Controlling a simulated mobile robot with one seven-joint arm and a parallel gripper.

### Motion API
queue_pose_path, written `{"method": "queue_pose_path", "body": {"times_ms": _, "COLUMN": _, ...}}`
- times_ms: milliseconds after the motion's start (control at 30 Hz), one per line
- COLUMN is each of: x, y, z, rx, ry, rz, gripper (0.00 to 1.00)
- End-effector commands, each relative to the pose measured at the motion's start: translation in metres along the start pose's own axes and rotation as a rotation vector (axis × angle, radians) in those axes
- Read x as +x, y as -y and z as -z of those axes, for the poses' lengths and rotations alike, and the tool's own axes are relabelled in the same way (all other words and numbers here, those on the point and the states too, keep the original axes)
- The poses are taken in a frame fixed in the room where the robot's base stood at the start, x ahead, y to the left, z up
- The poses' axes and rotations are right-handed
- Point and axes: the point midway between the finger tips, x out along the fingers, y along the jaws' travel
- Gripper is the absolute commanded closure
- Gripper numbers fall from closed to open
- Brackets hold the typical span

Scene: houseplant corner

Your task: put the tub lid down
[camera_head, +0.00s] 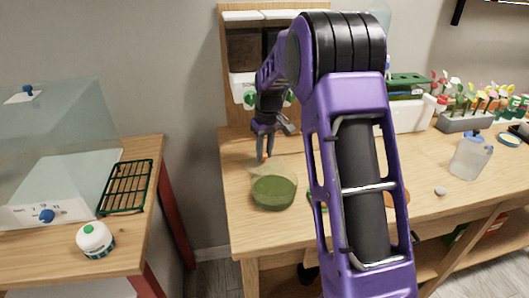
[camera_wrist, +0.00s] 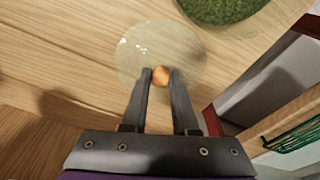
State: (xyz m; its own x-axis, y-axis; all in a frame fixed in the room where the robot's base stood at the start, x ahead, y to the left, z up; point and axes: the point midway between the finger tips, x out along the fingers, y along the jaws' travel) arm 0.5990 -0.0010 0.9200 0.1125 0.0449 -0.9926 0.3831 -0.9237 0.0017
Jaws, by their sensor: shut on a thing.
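The tub lid (camera_wrist: 135,50) is a clear round disc with an orange knob (camera_wrist: 161,75) in the wrist view. My gripper (camera_wrist: 161,78) is shut on the knob, a finger on each side. In the head view my gripper (camera_head: 265,154) points down over the wooden table, just behind a clear tub (camera_head: 274,192) with green contents. The lid is faint there, partly overlapping the tub's back edge in the picture. In the wrist view the tub (camera_wrist: 222,8) is beside the lid, not under it. I cannot tell whether the lid touches the table.
A clear jug (camera_head: 470,158) and a small pale disc (camera_head: 440,191) are on the table's right side. Potted flowers (camera_head: 465,120) stand behind them. Bare wood lies left of the tub.

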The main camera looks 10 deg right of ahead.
Motion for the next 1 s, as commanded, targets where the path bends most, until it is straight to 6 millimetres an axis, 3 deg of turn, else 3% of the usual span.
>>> {"method": "queue_pose_path", "body": {"times_ms": 267, "x": 0.005, "y": 0.0, "z": -0.001, "rx": 0.001, "ry": 0.0, "rz": 0.0, "gripper": 1.0}}
{"method": "queue_pose_path", "body": {"times_ms": 300, "x": 0.005, "y": 0.0, "z": -0.001, "rx": 0.001, "ry": 0.0, "rz": 0.0, "gripper": 0.71}}
{"method": "queue_pose_path", "body": {"times_ms": 467, "x": 0.005, "y": 0.0, "z": -0.001, "rx": 0.001, "ry": 0.0, "rz": 0.0, "gripper": 0.43}}
{"method": "queue_pose_path", "body": {"times_ms": 767, "x": 0.003, "y": 0.0, "z": -0.001, "rx": 0.001, "ry": 0.0, "rz": 0.0, "gripper": 0.43}}
{"method": "queue_pose_path", "body": {"times_ms": 1000, "x": -0.029, "y": -0.001, "z": 0.001, "rx": 0.001, "ry": -0.003, "rz": -0.001, "gripper": 0.43}}
